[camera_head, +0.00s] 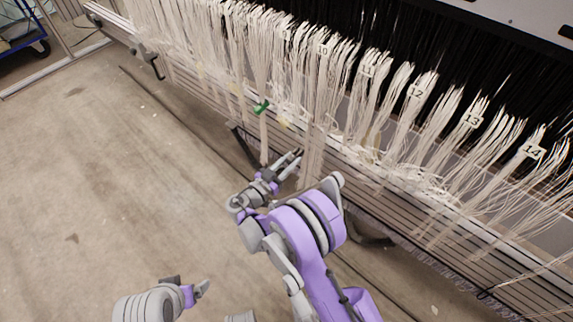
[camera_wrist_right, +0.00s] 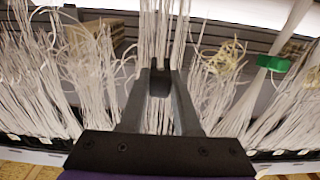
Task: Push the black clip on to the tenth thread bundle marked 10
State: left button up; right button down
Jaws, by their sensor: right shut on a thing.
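The tenth thread bundle (camera_head: 318,100) hangs pale below its label 10 (camera_head: 322,48) in the head view. My right gripper (camera_head: 293,160) is low in front of the hanging threads, close to the lower part of this bundle. In the right wrist view its dark fingers are closed on a small black piece, the black clip (camera_wrist_right: 160,82). Pale threads run right behind and above the clip there. I cannot tell whether the clip touches them. My left gripper (camera_head: 197,291) is low at the bottom of the head view, away from the threads, its jaws unclear.
A green clip (camera_head: 261,107) sits on a bundle left of the tenth; it also shows in the right wrist view (camera_wrist_right: 275,63). Bundles marked 11 to 14 hang to the right. A long slatted beam (camera_head: 400,205) runs below the threads. Bare floor (camera_head: 100,190) is free at left.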

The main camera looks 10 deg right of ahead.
aim_at(296, 155)
jog(key=x, duration=0.7)
jog(key=shift+w+d, duration=0.2)
jog(key=shift+b+x, duration=0.35)
jog(key=shift+x, duration=2.05)
dwell(1.5)
jog(key=shift+c, duration=0.7)
grip_release()
jog(key=shift+f, duration=0.1)
jog(key=shift+v, duration=4.55)
